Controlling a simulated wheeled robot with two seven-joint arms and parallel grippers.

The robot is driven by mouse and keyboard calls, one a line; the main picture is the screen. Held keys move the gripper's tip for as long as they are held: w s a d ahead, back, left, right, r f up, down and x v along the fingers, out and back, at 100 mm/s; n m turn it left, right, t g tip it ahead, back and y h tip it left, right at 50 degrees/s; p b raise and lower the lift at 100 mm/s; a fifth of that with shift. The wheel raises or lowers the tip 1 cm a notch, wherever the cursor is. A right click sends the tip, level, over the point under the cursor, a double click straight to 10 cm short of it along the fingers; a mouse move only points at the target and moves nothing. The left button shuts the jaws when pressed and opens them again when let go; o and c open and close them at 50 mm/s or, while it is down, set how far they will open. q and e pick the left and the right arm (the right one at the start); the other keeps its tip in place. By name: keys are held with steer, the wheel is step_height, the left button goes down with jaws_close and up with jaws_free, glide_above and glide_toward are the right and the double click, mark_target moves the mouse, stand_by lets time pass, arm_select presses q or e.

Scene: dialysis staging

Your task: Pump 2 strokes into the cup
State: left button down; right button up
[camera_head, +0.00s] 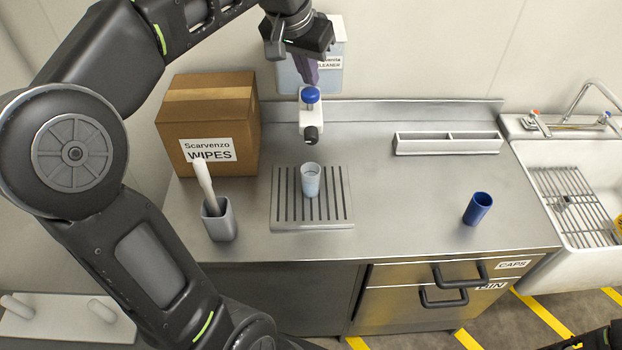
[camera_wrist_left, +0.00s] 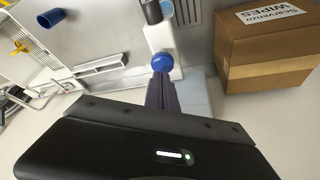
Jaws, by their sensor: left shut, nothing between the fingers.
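A pump dispenser (camera_head: 311,122) with a blue push head (camera_head: 311,95) is fixed at the back of the counter, its dark nozzle facing forward. A clear cup (camera_head: 310,181) stands upright on the slotted drip tray (camera_head: 283,218), below and in front of the nozzle. My left gripper (camera_head: 306,72) is shut and empty, with its fingers pointing down just above the blue head; I cannot tell whether they touch it. In the left wrist view the shut fingers (camera_wrist_left: 161,92) reach toward the blue head (camera_wrist_left: 162,62). My right gripper is not clearly seen.
A cardboard wipes box (camera_head: 210,125) and a grey holder with a white-handled tool (camera_head: 219,220) stand left.

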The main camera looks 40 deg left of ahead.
mark_target(311, 91)
arm_select(q)
steer(key=shift+f, duration=0.15)
stand_by(0.3)
steer(key=shift+f+b, duration=1.35)
steer(key=shift+f, duration=0.15)
steer(key=shift+r+p, duration=1.5)
steer(key=shift+r, duration=0.2)
step_height(311, 91, up, 6)
steer(key=p, duration=0.5)
